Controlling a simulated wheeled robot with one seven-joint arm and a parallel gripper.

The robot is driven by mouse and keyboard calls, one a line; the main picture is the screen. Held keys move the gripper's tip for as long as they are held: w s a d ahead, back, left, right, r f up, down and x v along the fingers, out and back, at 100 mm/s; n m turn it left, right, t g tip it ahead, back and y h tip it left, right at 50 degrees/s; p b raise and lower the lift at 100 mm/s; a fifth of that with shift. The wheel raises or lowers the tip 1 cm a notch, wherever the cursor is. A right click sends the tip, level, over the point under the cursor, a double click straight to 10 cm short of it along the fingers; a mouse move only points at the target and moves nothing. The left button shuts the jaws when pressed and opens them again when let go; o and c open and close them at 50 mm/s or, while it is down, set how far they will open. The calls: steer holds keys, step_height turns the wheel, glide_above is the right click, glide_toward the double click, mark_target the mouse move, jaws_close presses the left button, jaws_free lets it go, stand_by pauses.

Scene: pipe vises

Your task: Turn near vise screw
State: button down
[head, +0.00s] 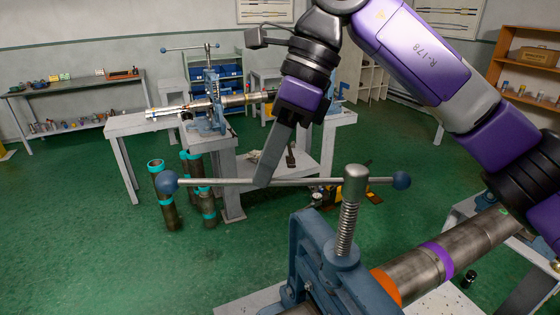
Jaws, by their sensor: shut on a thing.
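The near vise (322,262) is blue and stands at the bottom of the head view. Its grey threaded screw (346,232) rises upright from a blue collar. A grey handle bar (225,182) passes through the screw's head and has a blue ball at each end. The bar lies nearly level across the picture, with its longer part to the left. My gripper (264,180) reaches down from above and is shut on the bar, left of the screw and right of the left ball. The far fingertip is hard to make out.
A pipe (415,272) with orange and purple bands lies in the near vise and runs right. A second vise (211,100) with a pipe stands on a far bench. Several teal-banded pipes (165,200) stand on the floor behind the left ball. Green floor is clear at the left.

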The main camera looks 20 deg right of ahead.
steer(key=shift+r, duration=0.1)
steer(key=c, duration=1.5)
jaws_free()
steer(key=shift+o, duration=0.2)
steer(key=b+v, duration=0.1)
steer(key=v, duration=0.6)
steer(key=shift+d+r, duration=0.2)
steer(key=shift+r, duration=0.15)
steer(key=shift+w, duration=0.1)
